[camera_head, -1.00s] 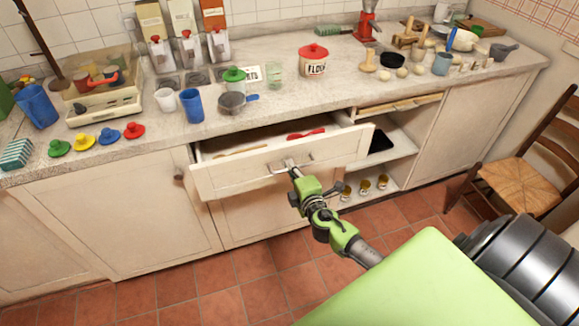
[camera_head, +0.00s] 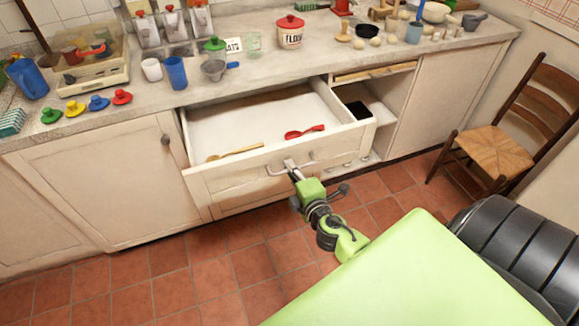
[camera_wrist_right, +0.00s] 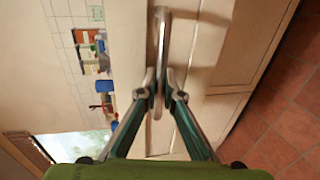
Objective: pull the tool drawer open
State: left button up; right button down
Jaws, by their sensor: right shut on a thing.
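The white tool drawer (camera_head: 230,184) stands well out from the counter below the worktop. Inside it a wooden spoon (camera_head: 236,152) and a red spoon (camera_head: 305,132) lie near the front panel, and the rest of its floor is bare. The metal bar handle (camera_head: 306,160) is on the drawer front. My right gripper (camera_head: 291,166) is shut on the handle. In the right wrist view the fingertips of my right gripper (camera_wrist_right: 162,82) close around the handle bar (camera_wrist_right: 162,45). My left gripper is not in view.
A wooden chair (camera_head: 497,140) stands at the right on the tiled floor (camera_head: 170,285). An open shelf space (camera_head: 366,108) is right of the drawer. The worktop holds several items, among them a flour pot (camera_head: 290,34) and a blue cup (camera_head: 175,72). The floor left of my arm is clear.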

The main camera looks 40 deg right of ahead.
dwell(0.3)
jog(key=c, duration=2.2)
grip_release()
jog(key=v, duration=1.2)
jog(key=shift+s+d, duration=0.1)
jog(key=shift+f, duration=0.1)
jog(key=s+a+f+m+g+y, duration=0.1)
jog(key=s+a+f+m+g, duration=0.2)
jog(key=f, duration=0.8)
jog(key=s+f+m+g+y, duration=0.15)
jog(key=s+f, duration=0.35)
jog(key=f, duration=0.5)
jog(key=s+a+f+m+g, duration=0.2)
jog(key=s+f+g, duration=0.15)
jog(key=f, duration=0.75)
jog(key=s+a+f+m+g, duration=0.1)
jog(key=s+f+m+g, duration=0.1)
jog(key=s+f, duration=0.3)
jog(key=s+a+f+m+g+y, duration=0.1)
jog(key=s+f, duration=0.4)
jog(key=s, duration=0.5)
jog(key=s+a+f+m+g, duration=0.2)
jog(key=s+f+m+g, duration=0.1)
jog(key=s+f, duration=0.2)
jog(key=shift+s, duration=1.25)
